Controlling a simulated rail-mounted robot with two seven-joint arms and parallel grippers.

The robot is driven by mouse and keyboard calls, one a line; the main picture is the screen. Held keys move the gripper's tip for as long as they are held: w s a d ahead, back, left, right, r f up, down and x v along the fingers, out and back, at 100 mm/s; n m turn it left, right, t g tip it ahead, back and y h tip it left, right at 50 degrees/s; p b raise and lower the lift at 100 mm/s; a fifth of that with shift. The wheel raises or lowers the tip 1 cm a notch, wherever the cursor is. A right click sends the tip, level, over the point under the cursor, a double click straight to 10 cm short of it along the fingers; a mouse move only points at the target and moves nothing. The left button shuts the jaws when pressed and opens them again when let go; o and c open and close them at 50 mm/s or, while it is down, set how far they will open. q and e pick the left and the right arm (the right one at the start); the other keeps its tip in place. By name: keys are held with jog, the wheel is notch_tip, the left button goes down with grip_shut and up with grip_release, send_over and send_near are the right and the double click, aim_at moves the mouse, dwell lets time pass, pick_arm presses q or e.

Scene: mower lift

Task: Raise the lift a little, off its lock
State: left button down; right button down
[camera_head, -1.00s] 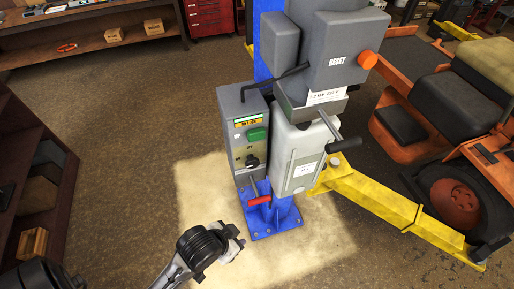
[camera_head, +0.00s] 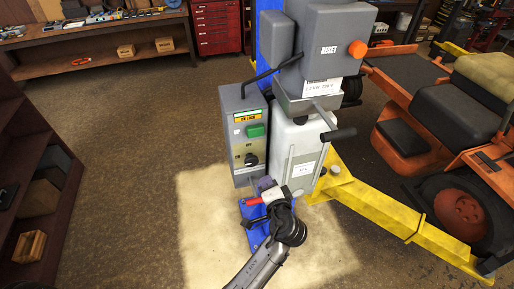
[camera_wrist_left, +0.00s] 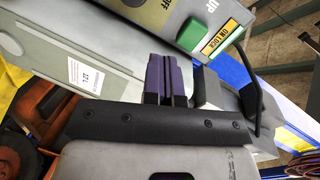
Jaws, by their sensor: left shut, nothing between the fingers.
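In the left wrist view the green button (camera_wrist_left: 205,37), marked UP, is at the top, beside the ON LOCK label (camera_wrist_left: 220,40). My left gripper (camera_head: 264,184) is below the box, in front of the post's foot. Its purple fingers are shut and empty in the wrist view (camera_wrist_left: 165,78), below the button and apart from it. My right gripper is out of view.
A red-handled lever (camera_head: 254,202) is by my left gripper, partly hidden. A pale tank (camera_head: 300,145) and a black-gripped lever (camera_head: 338,134) are right of the box. A yellow lift arm (camera_head: 385,210) runs toward the orange mower (camera_head: 405,145). Floor left of the post is clear.

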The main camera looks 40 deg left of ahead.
pick_arm(q)
jog(key=r+m+y, duration=0.1)
jog(key=r+m+t, duration=0.1)
jog(key=m, duration=0.1)
jog(key=shift+w+r+m+y, duration=0.3)
jog(key=shift+r+y, duration=0.05)
jog(key=shift+y, duration=0.05)
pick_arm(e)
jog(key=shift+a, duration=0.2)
